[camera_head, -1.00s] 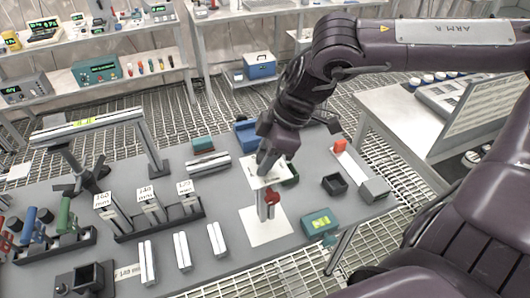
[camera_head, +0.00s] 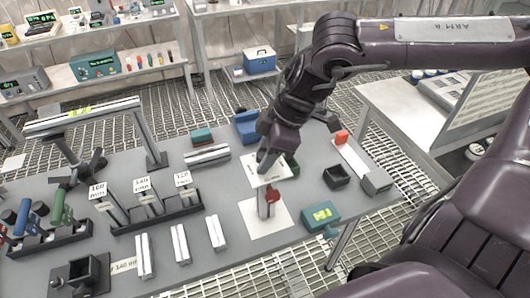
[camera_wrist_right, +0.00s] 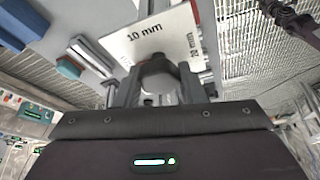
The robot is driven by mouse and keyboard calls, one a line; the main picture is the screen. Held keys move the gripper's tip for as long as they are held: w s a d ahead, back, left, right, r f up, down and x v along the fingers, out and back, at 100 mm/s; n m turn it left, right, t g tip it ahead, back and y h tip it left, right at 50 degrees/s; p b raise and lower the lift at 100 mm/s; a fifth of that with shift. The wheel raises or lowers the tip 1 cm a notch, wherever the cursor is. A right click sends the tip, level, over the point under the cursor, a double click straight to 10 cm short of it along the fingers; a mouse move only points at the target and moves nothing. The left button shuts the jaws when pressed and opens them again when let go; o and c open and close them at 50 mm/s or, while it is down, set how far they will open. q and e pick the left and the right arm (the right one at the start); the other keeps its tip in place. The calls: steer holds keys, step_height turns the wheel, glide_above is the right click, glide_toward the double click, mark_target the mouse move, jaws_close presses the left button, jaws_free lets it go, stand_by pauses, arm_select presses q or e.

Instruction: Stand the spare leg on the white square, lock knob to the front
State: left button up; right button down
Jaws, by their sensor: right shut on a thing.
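The spare leg (camera_head: 263,206) is a short pale metal post with a red lock knob (camera_head: 272,195). It is upright over the white square (camera_head: 268,222) on the grey table. The knob shows on the near side, slightly right. I cannot tell whether the foot touches the square. My right gripper (camera_head: 267,160) is shut at the leg's top, above a white plate marked in mm (camera_head: 270,169). In the right wrist view the fingers (camera_wrist_right: 160,88) close on a rounded grey end, with the plate (camera_wrist_right: 165,38) beyond it.
A rack of labelled posts (camera_head: 150,207) stands left, with loose grey bars (camera_head: 180,244) in front. A beam (camera_head: 85,117) is behind them.

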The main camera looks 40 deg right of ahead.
steer(key=shift+f, duration=0.25)
steer(key=c, duration=0.9)
jaws_free()
steer(key=shift+o, duration=0.2)
steer(key=v, duration=0.7)
steer(key=shift+r+b, duration=0.4)
steer(key=shift+s, duration=0.1)
